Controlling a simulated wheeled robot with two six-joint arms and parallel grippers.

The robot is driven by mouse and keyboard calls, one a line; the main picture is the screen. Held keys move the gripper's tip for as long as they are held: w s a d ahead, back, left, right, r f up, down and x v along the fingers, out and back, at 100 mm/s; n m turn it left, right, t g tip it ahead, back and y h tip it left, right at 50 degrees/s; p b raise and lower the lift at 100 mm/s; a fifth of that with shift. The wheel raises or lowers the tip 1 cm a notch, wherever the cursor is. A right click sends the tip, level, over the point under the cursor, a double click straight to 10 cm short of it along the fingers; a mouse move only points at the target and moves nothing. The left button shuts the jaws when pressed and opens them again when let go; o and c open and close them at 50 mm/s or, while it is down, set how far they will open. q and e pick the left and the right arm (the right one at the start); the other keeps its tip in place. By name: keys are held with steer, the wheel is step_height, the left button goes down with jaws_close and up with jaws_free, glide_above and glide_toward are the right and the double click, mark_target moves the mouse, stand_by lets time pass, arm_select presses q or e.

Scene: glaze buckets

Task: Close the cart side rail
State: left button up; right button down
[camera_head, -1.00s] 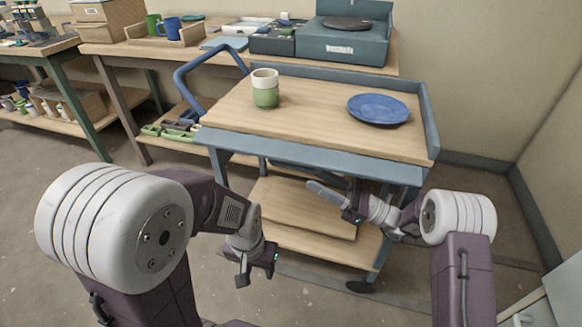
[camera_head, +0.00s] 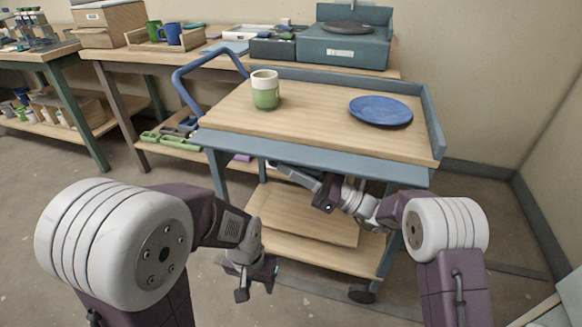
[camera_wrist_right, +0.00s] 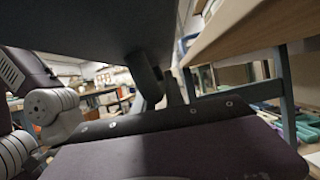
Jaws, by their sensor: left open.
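The cart (camera_head: 300,115) has a wooden top with blue-grey rails standing along its back and right edges. Along its front edge, the blue-grey side rail (camera_head: 320,162) hangs folded down below the top. My right gripper (camera_head: 290,176) is just under this rail, pointing left; whether it touches the rail, and its jaw gap, are unclear. In the right wrist view a dark surface (camera_wrist_right: 130,25) fills the upper part, too close to identify. My left gripper (camera_head: 256,289) is open and empty, low in front of the cart, apart from it.
A green and white cup (camera_head: 265,92) and a blue plate (camera_head: 381,111) stand on the cart top. The cart's lower shelf (camera_head: 300,246) lies below my right gripper. A workbench (camera_head: 120,52) with a turntable box stands behind. Floor at the left is clear.

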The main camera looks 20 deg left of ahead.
mark_target(292, 148)
steer(key=r+m+t+p, duration=0.1)
steer(key=m+p, duration=0.3)
steer(key=p, duration=0.2)
steer(key=s+r+m+t+h+p, duration=0.1)
steer(key=m+t+p, duration=0.1)
steer(key=m+p, duration=0.2)
steer(key=r+m+t+h+p, duration=0.1)
steer(key=m+p, duration=0.3)
steer(key=p, duration=0.4)
steer(key=shift+s+r+t+p, duration=0.15)
steer(key=shift+r+t+p, duration=0.25)
steer(key=shift+r+t, duration=0.25)
steer(key=m+h+p, duration=0.1)
steer(key=m+p, duration=0.2)
steer(key=p, duration=0.1)
steer(key=w+r+m+h+p, duration=0.1)
steer(key=m+p, duration=0.2)
steer(key=p, duration=0.1)
steer(key=r+m+t+h+p, duration=0.1)
steer(key=m+h+p, duration=0.1)
steer(key=p, duration=0.3)
steer(key=shift+w+r+m, duration=0.15)
steer(key=shift+r+m, duration=0.1)
steer(key=shift+m, duration=0.45)
steer(key=shift+w+m+g+h+p, duration=0.15)
steer(key=shift+w+m+p, duration=0.1)
steer(key=shift+m+p, duration=0.45)
steer(key=shift+w+m+g+h+p, duration=0.1)
steer(key=shift+w+m+h+p, duration=0.1)
steer(key=shift+m+p, duration=0.45)
